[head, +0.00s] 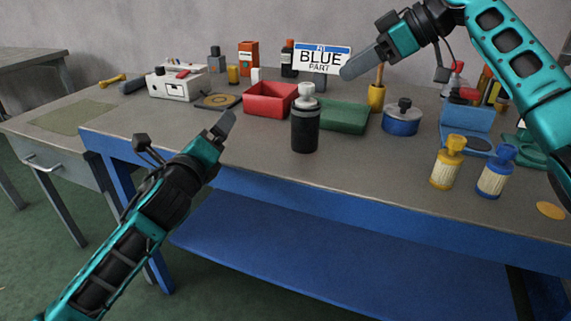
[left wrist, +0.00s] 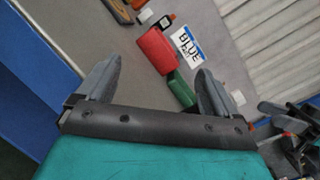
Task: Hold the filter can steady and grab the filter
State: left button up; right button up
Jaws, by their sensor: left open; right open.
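The filter can looks to be the dark cylinder (head: 305,130) standing upright near the table's front edge in the head view. A pale grey piece (head: 307,91), probably the filter, sits on its top. My left gripper (head: 226,122) is left of the can, apart from it, above the front edge. In the left wrist view its two fingers (left wrist: 157,84) are spread with nothing between them. My right gripper (head: 349,70) is higher, to the right of the can and apart from it. It is open, seen edge-on, and holds nothing visible. I cannot make out the can in the left wrist view.
Behind the can are a red bin (head: 269,112), a green bin (head: 343,128) and a "BLUE PART" sign (head: 322,58). A blue round tin (head: 402,122), a yellow bottle (head: 447,170) and a blue-topped bottle (head: 495,178) stand right. The tabletop just left of the can is clear.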

aim_at(302, 135)
pick_arm(q)
jog(key=s+d+f+m+g+h, duration=0.1)
jog(key=s+d+m, duration=0.35)
jog(key=d, duration=0.35)
jog(key=s+d+m+h, duration=0.1)
jog(key=s+d+m, duration=0.2)
jog(key=d+m, duration=0.35)
jog(key=shift+n, duration=0.4)
jog(key=w+d, duration=0.1)
jog(key=w, duration=0.3)
jog(key=w+d, duration=0.1)
jog(key=w, duration=0.3)
jog(key=w+d, duration=0.1)
jog(key=w, duration=0.3)
jog(key=shift+w+d+f, duration=0.15)
jog(key=shift+w+d, duration=0.15)
jog(key=shift+c, duration=0.4)
